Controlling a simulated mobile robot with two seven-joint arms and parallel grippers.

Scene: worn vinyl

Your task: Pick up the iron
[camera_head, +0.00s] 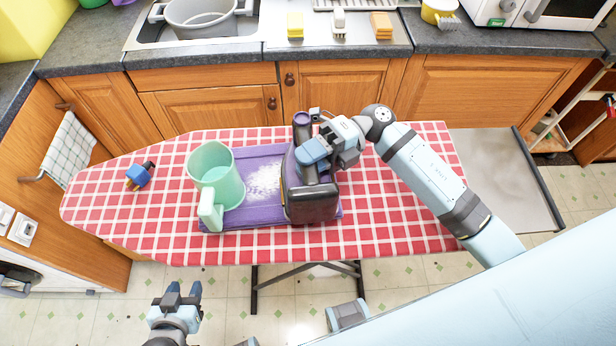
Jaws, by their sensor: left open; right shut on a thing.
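The iron (310,203), dark with purple parts, stands on the right part of a folded purple cloth on the ironing board (400,231). My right gripper (312,160) reaches in from the right and is shut on the iron's upper part; its fingers partly hide the handle. I cannot tell whether the iron is touching the cloth or slightly above it. My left gripper (182,294) is open and empty, low in front of the board at the lower left.
A mint green jug (216,172) stands close left of the iron, partly on the purple cloth (262,153). A small blue plug-like object (138,178) lies at the board's left. The counter (345,40) with a sink holding a grey basin (200,17) runs behind. The board's right end is clear.

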